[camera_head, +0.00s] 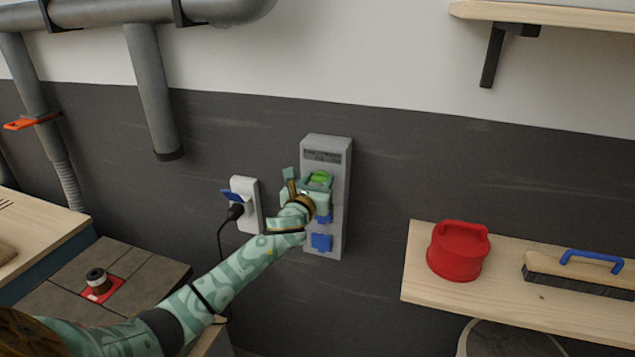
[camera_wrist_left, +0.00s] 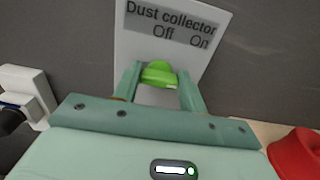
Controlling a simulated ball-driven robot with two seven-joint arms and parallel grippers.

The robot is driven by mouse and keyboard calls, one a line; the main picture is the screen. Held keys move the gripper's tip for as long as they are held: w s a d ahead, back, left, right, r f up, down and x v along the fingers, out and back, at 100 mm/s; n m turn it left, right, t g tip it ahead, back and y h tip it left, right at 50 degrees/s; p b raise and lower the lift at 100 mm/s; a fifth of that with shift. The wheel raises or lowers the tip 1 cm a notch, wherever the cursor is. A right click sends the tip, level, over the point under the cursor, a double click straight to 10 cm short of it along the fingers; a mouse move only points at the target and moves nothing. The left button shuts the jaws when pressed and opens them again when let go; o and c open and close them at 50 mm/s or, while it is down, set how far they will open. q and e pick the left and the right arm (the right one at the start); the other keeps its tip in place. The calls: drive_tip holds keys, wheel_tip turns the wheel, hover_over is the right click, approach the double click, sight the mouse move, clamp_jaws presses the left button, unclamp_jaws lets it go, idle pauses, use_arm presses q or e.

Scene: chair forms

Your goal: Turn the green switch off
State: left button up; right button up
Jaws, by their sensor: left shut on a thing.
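The green switch (camera_head: 320,178) sits on the front of a grey wall box (camera_head: 340,166), below a dark label. In the left wrist view the green switch (camera_wrist_left: 158,74) is between the two fingers of my left gripper (camera_wrist_left: 160,88), below the label "Dust collector", "Off" and "On". My left gripper (camera_head: 312,184) is shut on the switch, and its fingers hide part of it. The exact angle of the switch is hard to tell. My right gripper is not in view.
A white socket (camera_head: 246,188) with a black plug and cable is just left of the box. A red container (camera_head: 458,252) and a blue-handled brush (camera_head: 580,272) are on a wooden shelf at the right. Grey pipes (camera_head: 150,85) run along the wall at the left.

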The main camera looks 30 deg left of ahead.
use_arm(q)
drive_tip(key=shift+n, duration=0.3)
drive_tip(key=n+p, duration=0.1)
drive_tip(key=n, duration=0.2)
drive_tip(key=shift+a+n, duration=0.1)
drive_tip(key=shift+n, duration=0.3)
drive_tip(key=n+p, duration=0.1)
drive_tip(key=n, duration=0.3)
drive_tip(key=shift+f+n, duration=0.1)
drive_tip(key=shift+n, duration=0.2)
drive_tip(key=n, duration=0.4)
drive_tip(key=shift+s+a+f+p, duration=0.1)
drive_tip(key=shift+p, duration=0.2)
drive_tip(key=shift+f+n+p, duration=0.15)
drive_tip(key=shift+n+p, duration=0.2)
drive_tip(key=shift+n, duration=2.05)
drive_tip(key=o, duration=1)
